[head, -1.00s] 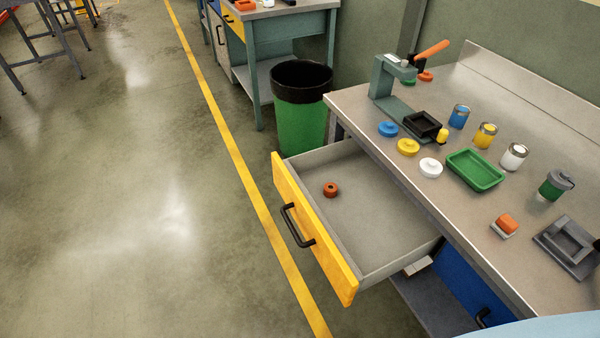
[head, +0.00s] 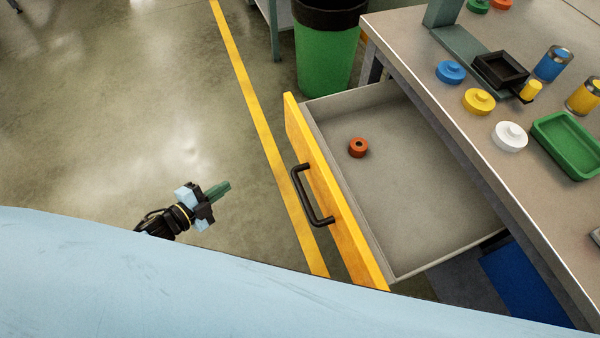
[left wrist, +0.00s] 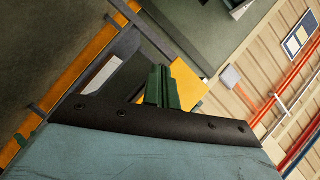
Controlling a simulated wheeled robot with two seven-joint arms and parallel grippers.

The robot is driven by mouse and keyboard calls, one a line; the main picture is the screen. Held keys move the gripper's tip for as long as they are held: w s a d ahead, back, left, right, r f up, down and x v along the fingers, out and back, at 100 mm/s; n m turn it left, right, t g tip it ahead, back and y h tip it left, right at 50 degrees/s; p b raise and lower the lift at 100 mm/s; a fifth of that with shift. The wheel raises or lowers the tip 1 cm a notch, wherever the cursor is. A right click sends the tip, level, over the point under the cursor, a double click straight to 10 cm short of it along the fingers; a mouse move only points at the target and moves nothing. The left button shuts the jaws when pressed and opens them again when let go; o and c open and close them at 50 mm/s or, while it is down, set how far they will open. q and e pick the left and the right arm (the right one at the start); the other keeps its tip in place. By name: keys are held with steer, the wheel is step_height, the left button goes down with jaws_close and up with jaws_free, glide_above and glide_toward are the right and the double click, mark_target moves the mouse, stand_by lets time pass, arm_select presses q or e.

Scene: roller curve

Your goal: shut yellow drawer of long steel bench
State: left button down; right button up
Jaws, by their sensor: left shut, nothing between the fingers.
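The yellow drawer (head: 337,207) of the long steel bench (head: 447,105) stands pulled out. Its yellow front carries a black bar handle (head: 312,195). A small orange ring-shaped part (head: 358,148) lies inside on the grey drawer floor. My left gripper (head: 221,188) is shut and empty, left of the drawer front and apart from it, over the floor. In the left wrist view its green fingers (left wrist: 162,87) are together, with a yellow patch behind them that I cannot identify for sure. My right gripper is not in view.
A green bin with a black rim (head: 325,55) stands behind the drawer. A blue drawer (head: 530,285) is below the bench top, to the right. Lids, cans and a green tray (head: 568,143) stand on the bench. Floor left of the drawer is clear.

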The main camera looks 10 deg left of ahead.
arm_select(q)
steer(key=d+r+m+g+h+b, duration=0.3)
steer(key=d+r+m+h+b, duration=0.15)
steer(key=r+m+h, duration=0.5)
steer(key=m+y, duration=0.2)
glide_toward(303, 156)
steer(key=shift+h, duration=0.25)
steer(key=x, duration=0.5)
steer(key=shift+w+f, duration=0.15)
steer(key=shift+f, duration=0.05)
steer(key=shift+b+x, duration=0.35)
steer(key=shift+x, duration=0.5)
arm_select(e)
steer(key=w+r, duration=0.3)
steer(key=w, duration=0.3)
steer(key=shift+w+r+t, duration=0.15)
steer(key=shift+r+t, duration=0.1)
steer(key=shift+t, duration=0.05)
